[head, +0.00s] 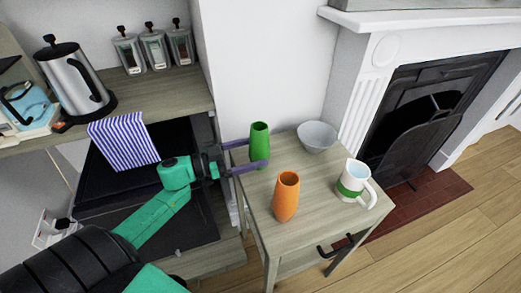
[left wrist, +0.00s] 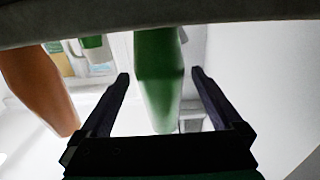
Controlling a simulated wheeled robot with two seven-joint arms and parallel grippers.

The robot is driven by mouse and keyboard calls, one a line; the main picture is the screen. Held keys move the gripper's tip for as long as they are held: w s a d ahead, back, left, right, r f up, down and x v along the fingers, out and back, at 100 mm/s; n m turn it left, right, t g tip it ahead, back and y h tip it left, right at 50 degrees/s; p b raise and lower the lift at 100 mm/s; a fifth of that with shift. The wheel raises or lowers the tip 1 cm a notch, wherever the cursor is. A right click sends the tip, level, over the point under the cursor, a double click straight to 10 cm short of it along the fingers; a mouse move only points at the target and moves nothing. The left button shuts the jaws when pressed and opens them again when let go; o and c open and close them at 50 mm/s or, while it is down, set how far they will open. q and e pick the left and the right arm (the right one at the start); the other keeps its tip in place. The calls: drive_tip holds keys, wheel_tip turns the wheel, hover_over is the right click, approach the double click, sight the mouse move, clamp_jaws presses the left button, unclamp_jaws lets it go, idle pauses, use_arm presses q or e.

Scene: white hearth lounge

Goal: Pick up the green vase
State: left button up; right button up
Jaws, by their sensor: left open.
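The green vase (head: 260,143) stands upright at the back left of a small wooden side table (head: 306,218). My left gripper (head: 253,154) is open, with one finger on the far side of the vase and one on the near side in the head view. In the left wrist view the green vase (left wrist: 158,75) shows between the two open fingers (left wrist: 160,85). I cannot tell whether either finger touches it. The jaws are not closed on it. My right gripper is not in view.
An orange vase (head: 286,197) stands just in front of the green one and also shows in the left wrist view (left wrist: 38,85). A grey bowl (head: 318,137) and a white mug with a green band (head: 355,183) stand to the right. A counter (head: 150,100) with a kettle (head: 75,80) is at left.

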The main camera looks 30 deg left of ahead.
use_arm(q)
drive_tip(key=x, duration=0.5)
drive_tip(key=shift+w+d+r, duration=0.15)
drive_tip(key=shift+w+r, duration=0.05)
drive_tip(key=shift+s+r, duration=0.1)
clamp_jaws()
